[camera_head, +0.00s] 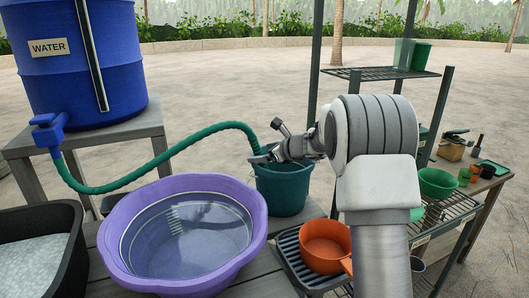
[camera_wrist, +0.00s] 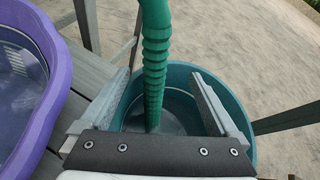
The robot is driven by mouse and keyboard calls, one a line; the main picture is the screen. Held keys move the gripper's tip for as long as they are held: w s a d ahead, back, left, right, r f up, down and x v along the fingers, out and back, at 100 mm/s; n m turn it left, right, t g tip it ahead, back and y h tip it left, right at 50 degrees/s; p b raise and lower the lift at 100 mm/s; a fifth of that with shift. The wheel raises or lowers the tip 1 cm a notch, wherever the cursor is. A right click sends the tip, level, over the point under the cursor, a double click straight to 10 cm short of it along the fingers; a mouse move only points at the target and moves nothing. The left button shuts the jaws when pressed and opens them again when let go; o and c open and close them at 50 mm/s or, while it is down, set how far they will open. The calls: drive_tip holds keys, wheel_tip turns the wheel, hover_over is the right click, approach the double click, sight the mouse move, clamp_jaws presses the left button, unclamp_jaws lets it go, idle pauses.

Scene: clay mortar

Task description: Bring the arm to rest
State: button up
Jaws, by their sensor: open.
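My gripper (camera_head: 267,141) is open above the teal bucket (camera_head: 283,190), with my arm reaching in from the right. In the wrist view, my gripper (camera_wrist: 160,74) has its two fingers spread wide, one on each side of the green ribbed hose (camera_wrist: 155,60). The hose shows gaps to both fingers and hangs down into the teal bucket (camera_wrist: 240,110). In the head view, the green hose (camera_head: 160,160) runs from the blue water barrel's tap (camera_head: 48,130) to the bucket. The hose's end is hard to make out.
A purple basin (camera_head: 112,250) with water stands left of the bucket; a black tub (camera_head: 75,258) is at far left. An orange pot (camera_head: 325,243) sits on a dark rack below my arm. A metal shelf (camera_head: 372,73) stands behind my arm. Open sandy ground lies beyond.

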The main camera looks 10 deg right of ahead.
drive_tip(key=shift+f, duration=0.1)
idle(0.3)
drive_tip(key=shift+s+d+r, duration=0.15)
drive_tip(key=shift+r, duration=0.05)
drive_tip(key=r+p+v, duration=0.1)
drive_tip(key=p+v, duration=0.1)
drive_tip(key=v, duration=0.7)
drive_tip(key=shift+r, duration=0.4)
